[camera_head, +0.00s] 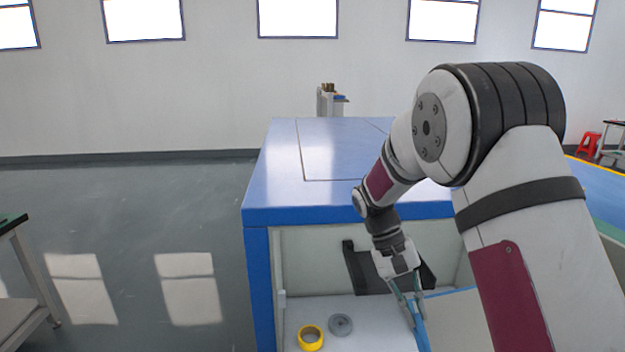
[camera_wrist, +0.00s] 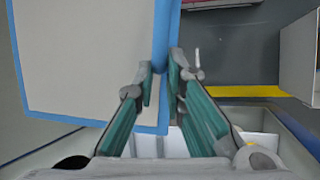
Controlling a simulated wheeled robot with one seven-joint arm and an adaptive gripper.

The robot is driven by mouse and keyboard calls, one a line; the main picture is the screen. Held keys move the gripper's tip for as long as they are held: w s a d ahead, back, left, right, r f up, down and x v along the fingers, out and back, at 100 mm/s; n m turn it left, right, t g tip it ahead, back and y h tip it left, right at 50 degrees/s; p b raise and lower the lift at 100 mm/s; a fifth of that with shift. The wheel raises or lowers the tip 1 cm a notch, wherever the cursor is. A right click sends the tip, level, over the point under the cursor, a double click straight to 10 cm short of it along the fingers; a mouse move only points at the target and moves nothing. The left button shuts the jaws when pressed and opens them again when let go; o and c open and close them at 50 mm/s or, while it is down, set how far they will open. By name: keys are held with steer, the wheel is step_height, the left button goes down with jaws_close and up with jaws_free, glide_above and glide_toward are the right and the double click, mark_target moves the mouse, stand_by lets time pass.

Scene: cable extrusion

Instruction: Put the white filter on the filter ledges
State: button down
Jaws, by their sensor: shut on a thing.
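The white filter (camera_head: 455,318) is a flat cream panel with a blue frame. In the head view it is tilted inside the open front of the blue cabinet (camera_head: 257,285), and my arm hides part of it. In the wrist view the filter (camera_wrist: 85,55) fills the upper left. My gripper (camera_head: 406,292) is shut on its blue edge; in the wrist view the green fingers (camera_wrist: 160,82) stand on both sides of that edge. A narrow white strip (camera_head: 282,305) shows on the cabinet's left inner wall; I cannot tell whether it is a filter ledge.
A yellow ring (camera_head: 311,338) and a grey round part (camera_head: 340,324) lie on the cabinet floor, left of my gripper. A black slanted part (camera_head: 358,270) is at the back wall. A table edge (camera_head: 20,265) stands far left; the floor between is clear.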

step_height(320, 180, down, 8)
steer(key=s+a+n, duration=0.1)
steer(key=s+n, duration=0.1)
steer(key=shift+s+a+t+h+p, duration=0.2)
steer(key=shift+t+h+p, duration=0.1)
steer(key=shift+t, duration=0.1)
